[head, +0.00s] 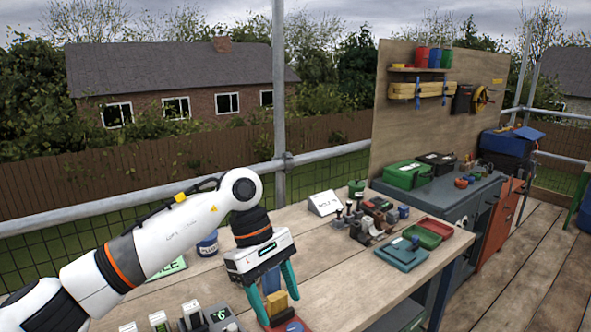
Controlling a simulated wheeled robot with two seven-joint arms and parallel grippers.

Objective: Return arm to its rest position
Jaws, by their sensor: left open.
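My left arm (165,236) comes in from the left and reaches over the wooden workbench (340,276), bent down at the wrist. My left gripper (280,309) points downward at the near part of the bench, its teal fingers spread apart. A yellow block (277,301) and a blue piece (271,281) show between the fingers; I cannot tell whether the fingers touch them. A red item (274,322) lies just below the fingertips, partly cut off by the frame's edge. My right gripper is not in view.
A blue-labelled jar (207,244) and a green sign (168,270) stand behind my arm. Grey devices (193,316) sit left of the gripper. A white sign (324,203), small tools, a red tray (437,228) and a teal case (401,254) occupy the far right. Bare wood lies between.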

